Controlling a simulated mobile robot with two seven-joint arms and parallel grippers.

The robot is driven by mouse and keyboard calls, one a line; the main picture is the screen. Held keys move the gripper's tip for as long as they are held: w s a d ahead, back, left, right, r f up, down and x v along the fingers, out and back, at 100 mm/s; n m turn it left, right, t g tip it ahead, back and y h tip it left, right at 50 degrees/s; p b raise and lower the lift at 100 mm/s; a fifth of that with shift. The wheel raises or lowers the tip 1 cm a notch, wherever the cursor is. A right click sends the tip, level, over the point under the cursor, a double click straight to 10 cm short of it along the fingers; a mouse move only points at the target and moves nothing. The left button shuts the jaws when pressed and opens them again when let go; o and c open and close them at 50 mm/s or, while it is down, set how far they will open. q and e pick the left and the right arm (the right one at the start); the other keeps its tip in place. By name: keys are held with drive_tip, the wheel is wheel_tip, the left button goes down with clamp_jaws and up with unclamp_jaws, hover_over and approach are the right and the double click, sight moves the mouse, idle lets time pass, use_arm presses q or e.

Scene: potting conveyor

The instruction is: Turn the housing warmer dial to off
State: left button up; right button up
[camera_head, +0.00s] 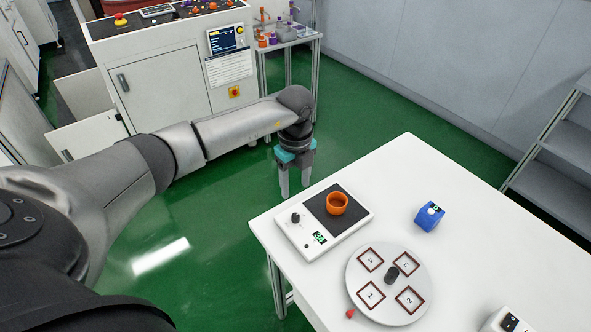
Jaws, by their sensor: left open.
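The housing warmer (341,228) is a flat white unit with a dark plate, near the table's left corner. An orange ring-shaped housing (337,208) sits on the plate. Its black dial (295,218) is on the left part of the unit, beside a small green-lit display (320,237) whose reading is too small to be sure of. My left gripper (294,191) points down with its fingers apart and empty, just beyond the dial in the picture and apart from it. The dial's setting cannot be made out. My right gripper is out of view.
On the white table (470,258) are a round turntable (363,298) with numbered squares, a blue box (429,218), a small red piece (350,313) and another device (507,321) at the front edge. A control cabinet (170,85) and shelf stand behind. Grey steps (555,165) are at right.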

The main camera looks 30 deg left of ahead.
use_arm(q)
wheel_tip(320, 180, up, 4)
drive_tip(key=shift+f, duration=0.1)
idle(0.5)
